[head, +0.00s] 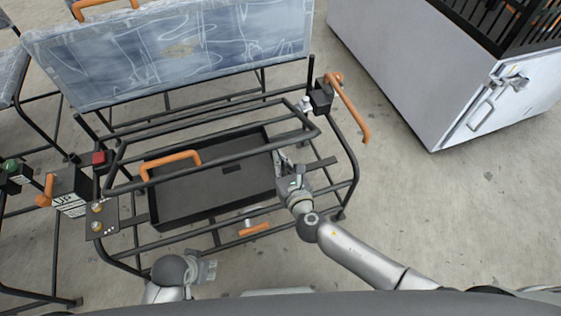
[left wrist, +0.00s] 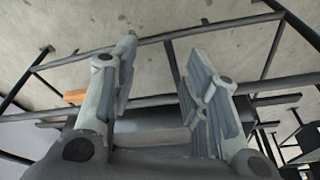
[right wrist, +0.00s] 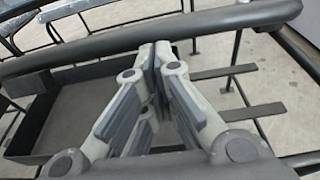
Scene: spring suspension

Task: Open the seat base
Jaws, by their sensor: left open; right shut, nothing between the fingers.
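The seat base is a dark tubular frame (head: 232,158) with an orange handle (head: 170,161) on its front bar, below the backrest (head: 180,50). It sits above a dark tray (head: 205,192); how far it is tilted is hard to tell. My right gripper (head: 280,157) is shut and empty at the right part of the front bar. In the right wrist view its fingertips (right wrist: 160,52) are close below a thick dark bar (right wrist: 190,30); contact cannot be told. My left gripper (head: 207,270) is open and empty, low in front of the seat; its spread fingers show in the left wrist view (left wrist: 160,72).
A second orange handle (head: 254,230) is at the seat's lower front. A lever (head: 347,107) is at the right side. A control box (head: 70,190) and a plate with knobs (head: 100,218) are at the left. A white cabinet (head: 410,75) stands right; floor at lower right is clear.

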